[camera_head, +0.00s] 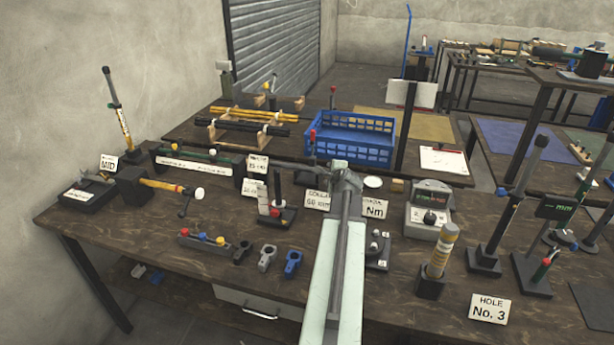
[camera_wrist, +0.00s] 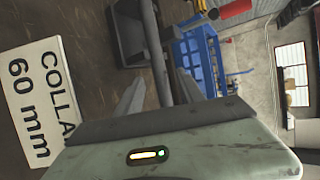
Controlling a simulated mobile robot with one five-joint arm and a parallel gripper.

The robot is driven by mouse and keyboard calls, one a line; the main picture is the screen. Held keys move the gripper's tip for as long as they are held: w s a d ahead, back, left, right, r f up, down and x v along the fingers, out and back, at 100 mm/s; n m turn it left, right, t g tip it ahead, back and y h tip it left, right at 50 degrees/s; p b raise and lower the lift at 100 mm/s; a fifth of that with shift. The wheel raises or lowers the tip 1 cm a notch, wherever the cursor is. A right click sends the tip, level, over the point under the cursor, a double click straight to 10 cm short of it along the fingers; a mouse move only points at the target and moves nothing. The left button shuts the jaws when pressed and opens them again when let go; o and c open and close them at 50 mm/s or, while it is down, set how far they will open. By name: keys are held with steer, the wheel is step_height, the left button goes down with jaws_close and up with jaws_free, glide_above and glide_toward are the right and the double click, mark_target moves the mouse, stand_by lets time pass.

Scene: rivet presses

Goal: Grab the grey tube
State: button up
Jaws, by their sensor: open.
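In the wrist view a long, plain grey tube (camera_wrist: 154,50) runs from the top edge down between the fingers of my gripper (camera_wrist: 160,98). The fingers are apart, one on each side of it, and I see no clear grip on it. Its lower end is hidden behind my gripper body. In the head view my gripper (camera_head: 345,178) is over the middle of the workbench, behind the Nm sign. There my own arm covers much of this spot, and I cannot separate the tube from it.
A COLLAR 60 mm sign (camera_wrist: 38,95) stands close beside my gripper. A blue crate (camera_head: 352,140) is behind it. A red-and-black tool on a stand (camera_head: 273,212) is to the left, a gauge box (camera_head: 429,208) to the right. Several clamps lie at the front.

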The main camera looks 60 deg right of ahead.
steer(key=shift+w+d, duration=0.15)
jaws_close()
